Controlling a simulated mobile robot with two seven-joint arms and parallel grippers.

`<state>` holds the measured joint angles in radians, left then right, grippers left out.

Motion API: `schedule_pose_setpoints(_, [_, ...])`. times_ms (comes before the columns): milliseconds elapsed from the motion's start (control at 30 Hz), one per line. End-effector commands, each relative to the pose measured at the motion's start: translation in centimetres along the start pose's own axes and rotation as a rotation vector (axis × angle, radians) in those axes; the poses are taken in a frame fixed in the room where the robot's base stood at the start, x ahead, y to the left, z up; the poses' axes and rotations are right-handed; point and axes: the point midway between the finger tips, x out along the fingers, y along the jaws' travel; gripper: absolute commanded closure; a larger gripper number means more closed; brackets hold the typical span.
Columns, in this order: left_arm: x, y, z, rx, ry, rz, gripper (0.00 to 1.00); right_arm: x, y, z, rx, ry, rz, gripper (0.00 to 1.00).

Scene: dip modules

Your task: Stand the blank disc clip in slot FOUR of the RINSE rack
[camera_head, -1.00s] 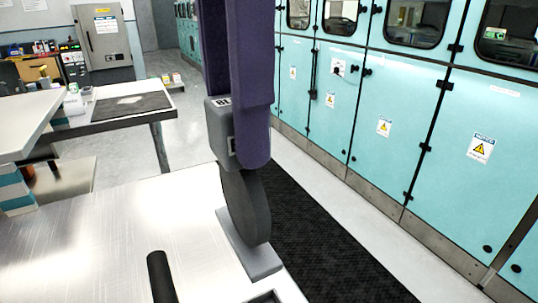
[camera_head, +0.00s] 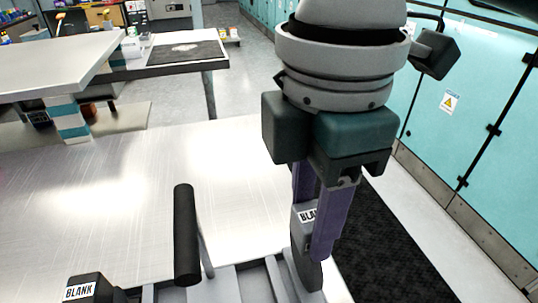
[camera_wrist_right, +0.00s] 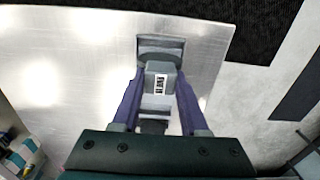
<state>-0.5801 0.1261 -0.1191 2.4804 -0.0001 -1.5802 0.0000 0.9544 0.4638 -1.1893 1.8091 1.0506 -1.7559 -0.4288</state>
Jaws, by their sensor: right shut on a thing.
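The blank disc clip (camera_head: 306,262) is a dark grey disc under a grey block, with a white label on which "BLA" can be read. My right gripper (camera_head: 325,225), with purple fingers, is shut on its block and holds it upright at the right of the steel table. The clip also shows in the right wrist view (camera_wrist_right: 158,67) between the two fingers. Grey rack walls (camera_head: 228,283) with gaps run along the bottom edge of the head view, beside and below the disc. Whether the disc touches them I cannot tell. No RINSE or slot label is readable. My left gripper is out of view.
A black upright handle (camera_head: 187,233) rises left of the clip. A dark block labelled BLANK (camera_head: 85,288) is at the bottom left. The steel table (camera_head: 110,210) is bare behind them. A dark floor mat (camera_head: 385,245) and teal cabinets (camera_head: 440,130) lie beyond its right edge.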

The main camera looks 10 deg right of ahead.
Motion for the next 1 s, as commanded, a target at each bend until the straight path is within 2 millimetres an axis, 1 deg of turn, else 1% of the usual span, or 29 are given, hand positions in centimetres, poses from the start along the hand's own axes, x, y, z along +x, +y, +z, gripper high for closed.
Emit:
schedule_pose_setpoints(33, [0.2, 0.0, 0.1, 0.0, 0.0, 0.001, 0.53, 0.9, -0.1, 0.1, 0.002, -0.002, -0.003, 1.0])
schedule_pose_setpoints(100, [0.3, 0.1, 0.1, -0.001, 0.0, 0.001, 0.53, 2.2, -0.1, 0.0, 0.001, -0.001, -0.004, 1.0])
schedule_pose_setpoints(200, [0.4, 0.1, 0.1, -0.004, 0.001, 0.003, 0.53, 3.3, 0.0, 0.0, 0.001, -0.001, -0.002, 1.0])
schedule_pose_setpoints(300, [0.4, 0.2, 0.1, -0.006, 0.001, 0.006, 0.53, 3.7, 0.0, 0.0, 0.0, -0.001, -0.001, 1.0])
schedule_pose_setpoints(600, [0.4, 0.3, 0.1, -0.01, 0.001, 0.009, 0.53, 3.9, 0.0, 0.0, 0.0, 0.0, -0.001, 1.0])
schedule_pose_setpoints(633, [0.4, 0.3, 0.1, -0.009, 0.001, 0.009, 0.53, 3.9, 0.0, 0.0, 0.0, 0.0, 0.0, 0.55])
schedule_pose_setpoints(800, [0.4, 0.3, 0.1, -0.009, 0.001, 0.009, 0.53, 3.9, 0.0, 0.0, 0.0, 0.0, 0.0, 0.36])
schedule_pose_setpoints(900, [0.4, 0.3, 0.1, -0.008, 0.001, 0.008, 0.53, 3.9, 0.0, 0.0, 0.0, -0.001, 0.0, 0.26])
schedule_pose_setpoints(1000, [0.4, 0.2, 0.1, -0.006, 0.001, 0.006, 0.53, 3.9, 0.0, 0.0, 0.0, 0.0, 0.0, 0.26])
